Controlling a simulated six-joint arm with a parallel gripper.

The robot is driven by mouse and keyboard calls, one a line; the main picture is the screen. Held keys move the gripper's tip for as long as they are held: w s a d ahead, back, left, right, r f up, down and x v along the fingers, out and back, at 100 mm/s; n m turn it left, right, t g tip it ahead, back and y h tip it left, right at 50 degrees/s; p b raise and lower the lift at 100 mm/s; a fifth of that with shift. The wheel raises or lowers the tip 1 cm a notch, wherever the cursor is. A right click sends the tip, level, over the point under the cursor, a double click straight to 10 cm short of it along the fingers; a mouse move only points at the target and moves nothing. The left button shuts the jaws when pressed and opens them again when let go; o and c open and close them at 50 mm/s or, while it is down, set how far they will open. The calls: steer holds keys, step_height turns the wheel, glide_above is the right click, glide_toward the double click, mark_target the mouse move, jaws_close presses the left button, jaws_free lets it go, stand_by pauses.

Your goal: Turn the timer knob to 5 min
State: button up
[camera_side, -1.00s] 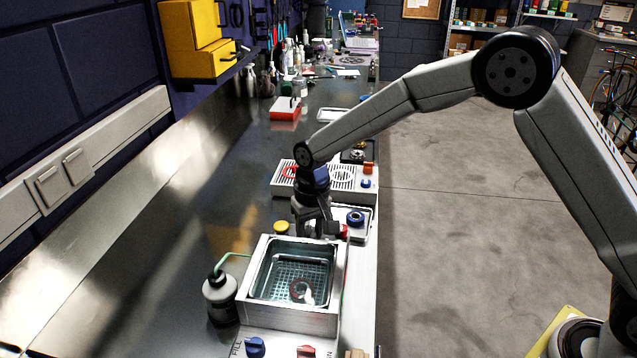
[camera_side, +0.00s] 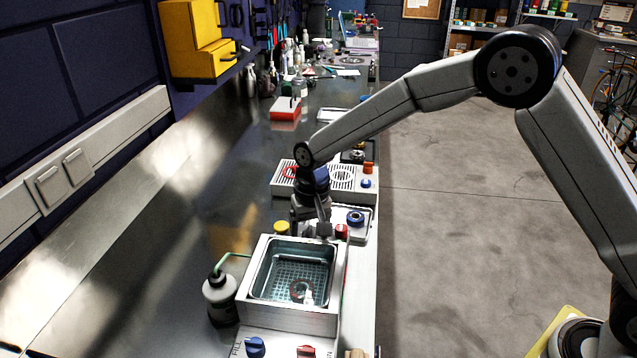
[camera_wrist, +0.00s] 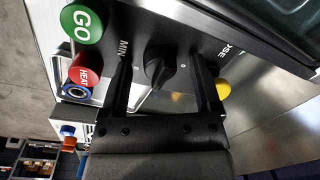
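The timer knob (camera_wrist: 160,67) is a black knob on the dark front panel of the steel bath (camera_side: 290,318), beside the lettering "MIN". A small "0" mark shows to its right in the wrist view. I cannot tell which mark its pointer stands at. My gripper (camera_wrist: 163,82) is open, with one finger on each side of the knob and a visible gap on both sides. In the side view my gripper (camera_side: 318,232) points down just behind the bath, and the knob is hidden there.
A green GO button (camera_wrist: 82,23) and a red HEAT button (camera_wrist: 83,76) sit left of the knob in the wrist view. A yellow knob (camera_wrist: 222,88) is close to the right finger.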

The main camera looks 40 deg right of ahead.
mark_target(313, 233)
steer(key=shift+s+d+r, duration=0.1)
steer(key=shift+d+r, duration=0.05)
steer(key=shift+r, duration=1.8)
steer(key=shift+d+r, duration=0.15)
steer(key=shift+r, duration=1.8)
steer(key=s+d+f+n+t, duration=0.1)
steer(key=s+d+f, duration=0.1)
steer(key=s+d, duration=0.4)
steer(key=s+d+f+n+t, duration=0.1)
steer(key=s+d, duration=0.6)
steer(key=s, duration=0.8)
steer(key=shift+d+f+n+h, duration=0.2)
steer(key=shift+f+n+h, duration=0.25)
steer(key=shift+f, duration=0.3)
